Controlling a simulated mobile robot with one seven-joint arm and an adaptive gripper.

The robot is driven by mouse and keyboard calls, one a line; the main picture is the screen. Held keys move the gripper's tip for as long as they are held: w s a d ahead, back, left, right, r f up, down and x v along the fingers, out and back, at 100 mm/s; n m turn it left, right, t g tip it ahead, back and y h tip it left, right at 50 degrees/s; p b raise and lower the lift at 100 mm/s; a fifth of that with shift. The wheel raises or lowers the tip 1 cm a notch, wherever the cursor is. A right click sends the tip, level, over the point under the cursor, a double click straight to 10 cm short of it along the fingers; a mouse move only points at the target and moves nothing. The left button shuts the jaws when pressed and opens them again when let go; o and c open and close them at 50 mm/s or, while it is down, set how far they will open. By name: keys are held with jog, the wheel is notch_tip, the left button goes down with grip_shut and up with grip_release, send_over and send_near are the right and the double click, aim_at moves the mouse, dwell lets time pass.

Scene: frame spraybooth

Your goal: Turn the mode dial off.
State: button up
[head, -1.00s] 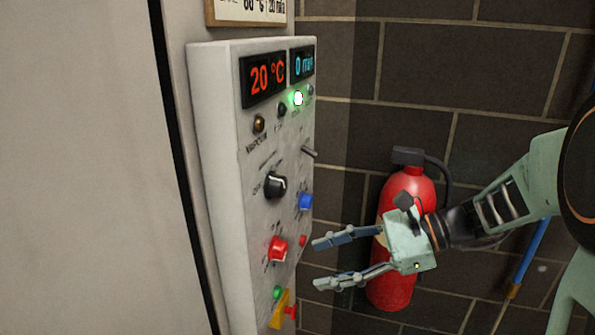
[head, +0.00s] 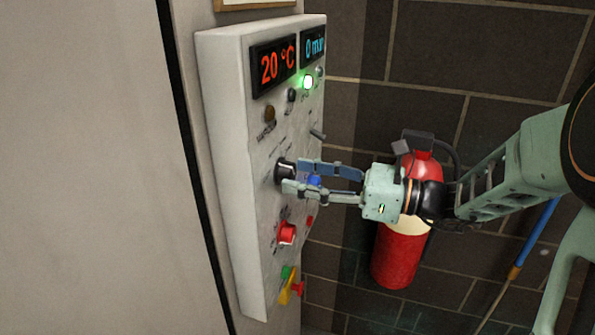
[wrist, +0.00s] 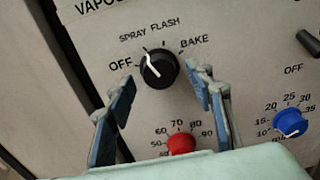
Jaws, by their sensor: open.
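The mode dial (wrist: 160,68) is a black round knob with a white pointer line, on the white control panel. In the wrist view its labels run OFF, SPRAY, FLASH, BAKE, and the pointer tilts up and left, nearest SPRAY. The dial also shows in the head view (head: 285,171), partly covered by my fingertips. My gripper (head: 294,178) is open at the dial. In the wrist view, one finger is left of the dial and the other right of it, with gaps visible; I cannot tell whether either touches.
A red knob (wrist: 181,144) sits below the dial and a blue knob (wrist: 289,122) lower right. A toggle switch (head: 317,134) protrudes above right. A fire extinguisher (head: 400,255) stands behind my gripper.

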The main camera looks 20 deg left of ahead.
jog(key=shift+a, duration=0.8)
jog(key=c, duration=1.2)
jog(key=shift+o, duration=0.2)
